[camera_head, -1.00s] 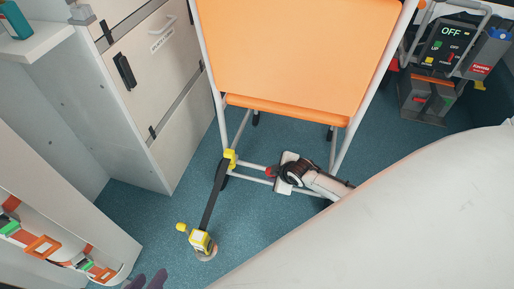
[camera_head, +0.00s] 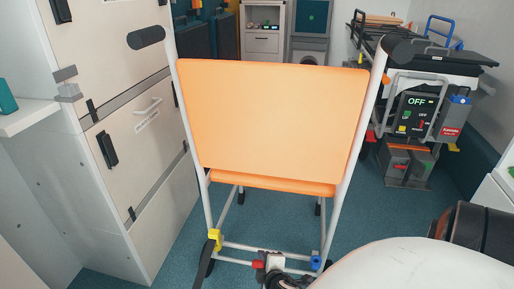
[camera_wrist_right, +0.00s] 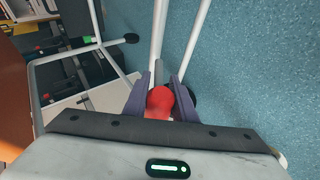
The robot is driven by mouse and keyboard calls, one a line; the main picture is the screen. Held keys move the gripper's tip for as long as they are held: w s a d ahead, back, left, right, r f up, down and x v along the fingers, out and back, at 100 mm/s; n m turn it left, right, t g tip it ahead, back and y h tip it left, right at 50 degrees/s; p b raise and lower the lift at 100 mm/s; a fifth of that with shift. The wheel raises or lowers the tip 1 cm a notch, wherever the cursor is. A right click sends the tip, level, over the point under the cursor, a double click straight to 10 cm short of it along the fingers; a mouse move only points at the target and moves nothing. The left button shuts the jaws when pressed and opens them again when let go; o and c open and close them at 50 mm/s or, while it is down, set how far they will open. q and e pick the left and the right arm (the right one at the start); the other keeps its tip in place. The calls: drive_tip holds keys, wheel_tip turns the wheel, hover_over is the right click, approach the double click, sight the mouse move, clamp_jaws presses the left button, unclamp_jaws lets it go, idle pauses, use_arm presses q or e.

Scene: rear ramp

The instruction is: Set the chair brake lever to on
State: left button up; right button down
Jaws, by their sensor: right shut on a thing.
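The chair (camera_head: 270,115) stands in the middle of the head view, its orange backrest toward me on a pale tube frame. Its red brake lever (camera_head: 258,264) shows low at the rear crossbar. My right gripper (camera_head: 266,263) is down at that bar, partly cut off by the bottom edge. In the right wrist view my right gripper (camera_wrist_right: 164,80) has its two dark fingers on either side of the lever's red knob (camera_wrist_right: 160,102), shut on it. The fingers hide part of the lever, and I cannot read its on or off setting. My left gripper is not in view.
A yellow fitting (camera_head: 214,240) and a blue knob (camera_head: 315,262) sit on the chair's lower frame. Pale cabinets (camera_head: 130,130) stand close on the left. A control unit reading OFF (camera_head: 415,115) and a stretcher (camera_head: 440,60) are at the right. Blue floor lies around the chair.

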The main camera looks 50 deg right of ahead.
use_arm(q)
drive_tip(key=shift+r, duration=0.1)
use_arm(e)
drive_tip(key=shift+s+f, duration=0.1)
drive_tip(key=c, duration=1.5)
unclamp_jaws()
drive_tip(key=shift+o, duration=0.2)
